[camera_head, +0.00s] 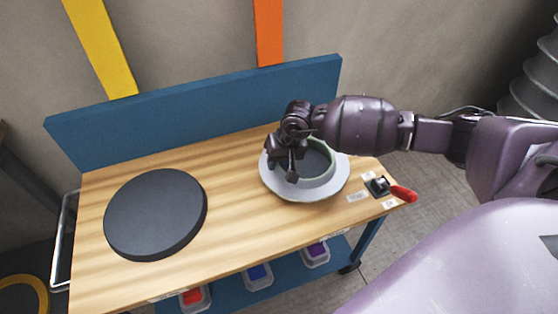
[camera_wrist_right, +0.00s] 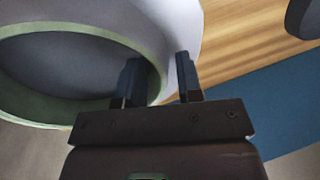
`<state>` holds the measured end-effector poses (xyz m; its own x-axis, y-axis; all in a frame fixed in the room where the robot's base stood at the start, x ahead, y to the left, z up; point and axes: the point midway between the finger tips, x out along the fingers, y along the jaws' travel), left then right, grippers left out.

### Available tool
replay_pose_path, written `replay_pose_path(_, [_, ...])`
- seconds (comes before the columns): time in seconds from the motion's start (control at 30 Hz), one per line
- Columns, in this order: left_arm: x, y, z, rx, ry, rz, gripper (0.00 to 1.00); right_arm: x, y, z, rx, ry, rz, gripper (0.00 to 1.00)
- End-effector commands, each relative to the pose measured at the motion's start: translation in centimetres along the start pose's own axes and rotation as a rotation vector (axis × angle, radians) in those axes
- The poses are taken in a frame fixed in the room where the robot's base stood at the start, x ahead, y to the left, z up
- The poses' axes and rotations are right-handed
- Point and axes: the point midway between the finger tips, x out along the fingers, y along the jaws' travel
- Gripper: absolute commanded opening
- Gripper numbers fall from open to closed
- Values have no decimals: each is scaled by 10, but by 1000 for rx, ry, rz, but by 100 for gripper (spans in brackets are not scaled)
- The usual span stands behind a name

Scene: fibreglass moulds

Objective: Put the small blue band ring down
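I cannot make out a small blue band ring in either view. A ring-shaped mould with a pale green rim (camera_head: 331,171) sits on a round pale grey plate (camera_head: 342,182) at the right of the table. My right gripper (camera_head: 281,165) is over the mould's left edge. My left gripper is not in view.
A flat dark disc (camera_head: 155,214) lies on the left of the wooden table (camera_head: 232,200). A blue back panel (camera_head: 200,112) stands behind. Several bins sit on a lower shelf. The middle is clear.

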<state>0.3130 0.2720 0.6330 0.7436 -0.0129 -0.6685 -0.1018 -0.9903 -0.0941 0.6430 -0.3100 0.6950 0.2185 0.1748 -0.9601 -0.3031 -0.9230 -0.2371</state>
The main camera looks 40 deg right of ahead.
Motion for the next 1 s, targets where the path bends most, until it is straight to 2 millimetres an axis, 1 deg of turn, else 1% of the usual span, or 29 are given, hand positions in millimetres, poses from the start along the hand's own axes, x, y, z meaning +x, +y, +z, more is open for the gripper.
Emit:
replay_pose_path(0.17, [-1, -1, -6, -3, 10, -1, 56, -12, -1, -2, -2, 4, 0, 33])
replay_pose_path(0.27, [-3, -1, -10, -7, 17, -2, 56, -28, -1, -2, -2, 7, 0, 33])
replay_pose_path(0.43, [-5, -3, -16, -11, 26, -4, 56, -62, -1, -3, -2, 9, 0, 33])
replay_pose_path(0.6, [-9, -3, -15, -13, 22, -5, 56, -93, -1, -2, -2, 8, 0, 33])
replay_pose_path(0.7, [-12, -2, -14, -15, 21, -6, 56, -106, 0, -2, -1, 6, 1, 33])
replay_pose_path(0.83, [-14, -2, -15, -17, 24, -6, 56, -117, -1, -1, 0, 2, 0, 33])
replay_pose_path(1.0, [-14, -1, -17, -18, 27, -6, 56, -122, 0, 0, 0, 1, 1, 33])
